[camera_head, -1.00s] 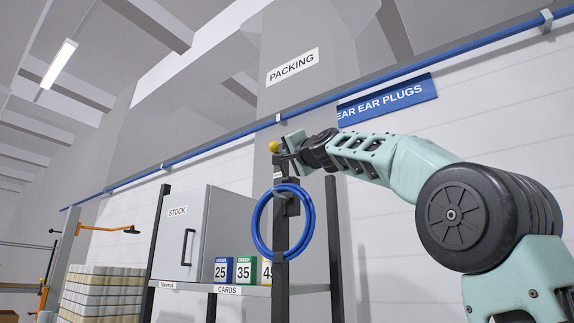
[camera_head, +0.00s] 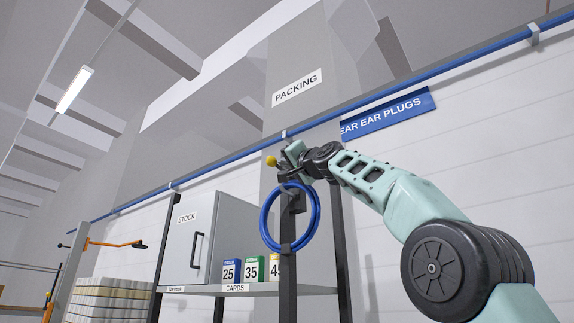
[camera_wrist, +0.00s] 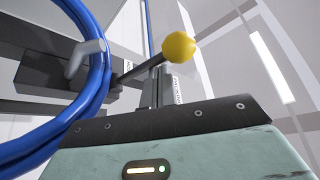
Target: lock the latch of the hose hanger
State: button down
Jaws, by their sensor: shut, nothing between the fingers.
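The hose hanger's latch is a dark lever (camera_wrist: 137,69) ending in a yellow ball knob (camera_head: 271,160), which is large in the wrist view (camera_wrist: 179,48). A blue hose (camera_head: 263,228) hangs in a coil on the dark post below the latch. My gripper (camera_head: 290,153) is at the post, just right of the knob. In the wrist view my gripper (camera_wrist: 158,85) is shut and empty, its fingers next to the lever just below the knob. I cannot tell whether they touch it. The hanger's grey hook (camera_wrist: 86,58) shows inside the hose coil.
A grey STOCK cabinet (camera_head: 215,235) and numbered card boxes (camera_head: 252,270) stand on a shelf (camera_head: 203,288) left of and behind the post. A second dark post (camera_head: 341,255) stands to the right. A blue rail (camera_head: 225,158) runs along the wall above.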

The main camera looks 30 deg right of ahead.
jog(key=shift+f+b, duration=0.3)
jog(key=shift+f, duration=0.4)
dwell(0.3)
notch_tip(320, 180, up, 5)
jog(key=p, duration=0.5)
jog(key=s+d+f+b, duration=0.3)
jog(key=s+f+b, duration=0.2)
jog(key=s+b, duration=0.4)
jog(key=shift+f+b, duration=0.35)
jog(key=shift+f, duration=0.05)
